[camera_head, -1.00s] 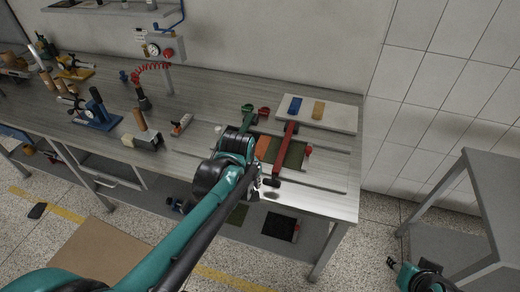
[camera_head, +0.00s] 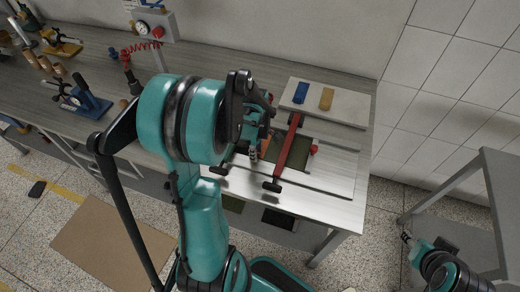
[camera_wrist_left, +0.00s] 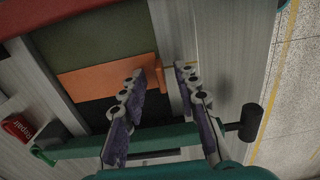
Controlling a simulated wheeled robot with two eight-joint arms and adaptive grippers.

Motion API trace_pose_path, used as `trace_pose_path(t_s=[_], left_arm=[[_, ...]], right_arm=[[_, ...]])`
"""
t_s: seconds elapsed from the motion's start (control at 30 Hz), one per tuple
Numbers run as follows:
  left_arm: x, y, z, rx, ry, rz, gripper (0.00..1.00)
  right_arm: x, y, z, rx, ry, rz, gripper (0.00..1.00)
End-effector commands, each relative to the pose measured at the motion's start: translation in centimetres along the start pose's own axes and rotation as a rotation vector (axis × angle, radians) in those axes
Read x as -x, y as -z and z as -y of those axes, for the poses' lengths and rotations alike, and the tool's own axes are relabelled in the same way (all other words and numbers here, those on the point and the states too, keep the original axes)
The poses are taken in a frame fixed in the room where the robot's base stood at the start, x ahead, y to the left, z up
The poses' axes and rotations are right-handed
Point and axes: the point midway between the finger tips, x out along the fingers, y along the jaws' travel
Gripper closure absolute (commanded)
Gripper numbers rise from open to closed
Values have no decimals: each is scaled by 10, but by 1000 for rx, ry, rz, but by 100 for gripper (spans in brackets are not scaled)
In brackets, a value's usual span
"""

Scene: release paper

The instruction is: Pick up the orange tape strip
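The orange tape strip (camera_wrist_left: 100,80) lies flat across a dark green and black panel in the left wrist view. Its narrow end reaches toward the space between my left fingertips. My left gripper (camera_wrist_left: 165,66) is open, with one finger on each side of that end; contact is not clear. In the head view, my left gripper (camera_head: 253,155) is over the bench fixture, and my arm hides most of the strip. My right gripper (camera_head: 406,238) is far off at the lower right, too small to judge.
A red bar (camera_head: 288,145) crosses the fixture next to my left gripper. A green bar (camera_wrist_left: 75,148) with a black knob (camera_wrist_left: 250,122) lies close to the fingers. A pale board (camera_head: 345,108) holds a blue block (camera_head: 301,92) and a tan block (camera_head: 326,99).

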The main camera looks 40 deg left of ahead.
Motion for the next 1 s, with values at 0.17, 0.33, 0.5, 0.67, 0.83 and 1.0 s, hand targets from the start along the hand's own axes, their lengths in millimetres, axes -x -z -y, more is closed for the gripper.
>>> trace_pose_path(t_s=[0.17, 0.33, 0.5, 0.67, 0.83, 1.0], left_arm=[[-8, 0, 0, -1, 0, 0, 69], [-7, 0, 0, -1, 0, 0, 77], [-7, 0, 0, -1, 0, 0, 100], [-7, 0, 0, -1, 0, 0, 100], [-6, 0, 0, -1, 0, 0, 100], [6, 0, 0, -1, 0, 0, 100]], right_arm=[[-2, -2, 0, 0, 0, 0, 60], [-2, -1, 0, 0, 0, 0, 60], [-2, -1, 0, 0, 0, 0, 60], [-2, -1, 0, 0, 0, 0, 60], [-1, -1, 0, 0, 0, 0, 60], [3, 3, 0, 0, 0, 0, 60]])
